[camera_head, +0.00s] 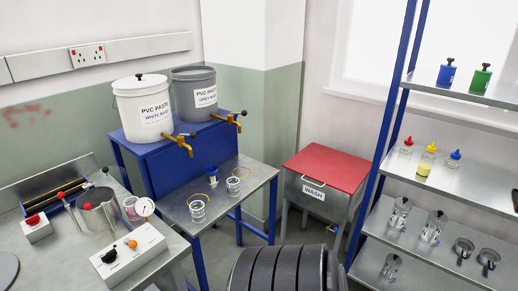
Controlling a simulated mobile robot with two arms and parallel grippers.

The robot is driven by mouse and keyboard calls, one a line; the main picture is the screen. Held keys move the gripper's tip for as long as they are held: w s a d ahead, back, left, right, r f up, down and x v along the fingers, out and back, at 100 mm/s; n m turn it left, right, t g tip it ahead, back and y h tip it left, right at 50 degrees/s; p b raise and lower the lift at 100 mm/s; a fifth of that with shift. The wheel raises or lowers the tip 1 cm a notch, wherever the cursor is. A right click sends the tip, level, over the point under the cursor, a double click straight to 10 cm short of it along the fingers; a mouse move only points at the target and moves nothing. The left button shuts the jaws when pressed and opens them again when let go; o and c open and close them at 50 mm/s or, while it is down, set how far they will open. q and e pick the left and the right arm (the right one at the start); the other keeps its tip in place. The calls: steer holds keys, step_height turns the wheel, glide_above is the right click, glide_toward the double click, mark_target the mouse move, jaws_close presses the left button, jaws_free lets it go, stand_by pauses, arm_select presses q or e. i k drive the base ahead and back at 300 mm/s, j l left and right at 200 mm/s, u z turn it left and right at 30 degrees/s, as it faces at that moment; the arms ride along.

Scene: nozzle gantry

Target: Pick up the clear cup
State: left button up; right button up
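Two clear cups stand on the small metal table (215,213) below the paste bucket taps. The nearer clear cup (198,210) is at the left front of that table, and the farther clear cup (233,186) is to its right and further back. Both look upright, with an amber ring-like thing at or beside each; how they connect is too small to tell. I cannot tell which cup the task means. Neither of my grippers is in view, so their state is hidden.
A white bucket (143,105) and a grey bucket (195,92) with brass taps stand on a blue stand. A grey box with a red lid (328,165), marked WASH, is right of the table. Shelves (470,187) at right hold bottles and clear containers. A workbench (60,255) fills the left.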

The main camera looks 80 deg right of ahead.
mark_target(233, 183)
steer(key=z, duration=2.3)
